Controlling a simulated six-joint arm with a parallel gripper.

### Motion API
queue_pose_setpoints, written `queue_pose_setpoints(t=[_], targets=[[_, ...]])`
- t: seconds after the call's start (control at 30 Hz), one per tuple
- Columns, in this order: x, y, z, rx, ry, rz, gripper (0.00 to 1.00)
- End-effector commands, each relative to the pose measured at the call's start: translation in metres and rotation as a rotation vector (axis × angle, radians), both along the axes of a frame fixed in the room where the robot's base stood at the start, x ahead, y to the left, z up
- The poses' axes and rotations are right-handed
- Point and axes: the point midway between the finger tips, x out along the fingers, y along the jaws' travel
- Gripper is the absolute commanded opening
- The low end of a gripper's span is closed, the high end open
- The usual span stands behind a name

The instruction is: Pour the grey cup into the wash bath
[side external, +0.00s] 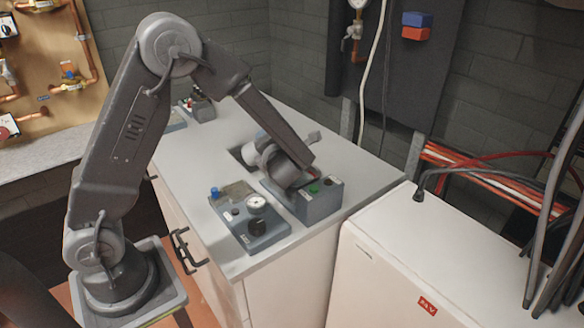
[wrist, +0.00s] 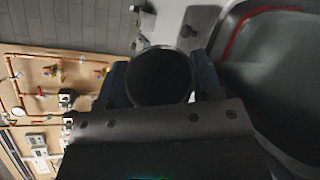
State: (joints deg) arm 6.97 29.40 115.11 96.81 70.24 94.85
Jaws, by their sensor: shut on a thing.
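The grey cup (wrist: 160,72) is between my gripper's dark fingers (wrist: 161,82) in the wrist view, its round, dark mouth facing the camera. I cannot make out anything inside it. The wash bath appears to be the grey tub (wrist: 285,85) with a red line along its inner wall, close at the right of the wrist view. In the side view it appears to be the grey box (side external: 322,204) with a green button, at the counter's front corner. My gripper (side external: 288,174) is low over its back-left part; the arm hides most of the cup and the bath's opening.
A grey unit with a dial gauge and blue knob (side external: 252,222) stands just left of the bath. A dark recess (side external: 238,155) lies behind. A white cabinet (side external: 420,265) stands at the right. The back right of the counter (side external: 345,165) is clear.

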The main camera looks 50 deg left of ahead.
Motion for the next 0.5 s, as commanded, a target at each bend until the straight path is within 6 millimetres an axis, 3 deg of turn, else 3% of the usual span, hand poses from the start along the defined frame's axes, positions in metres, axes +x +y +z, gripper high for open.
queue_pose_setpoints(t=[0.5], targets=[[0.0009, -0.0009, 0.0013, 0.034, 0.036, -0.001, 0.3]])
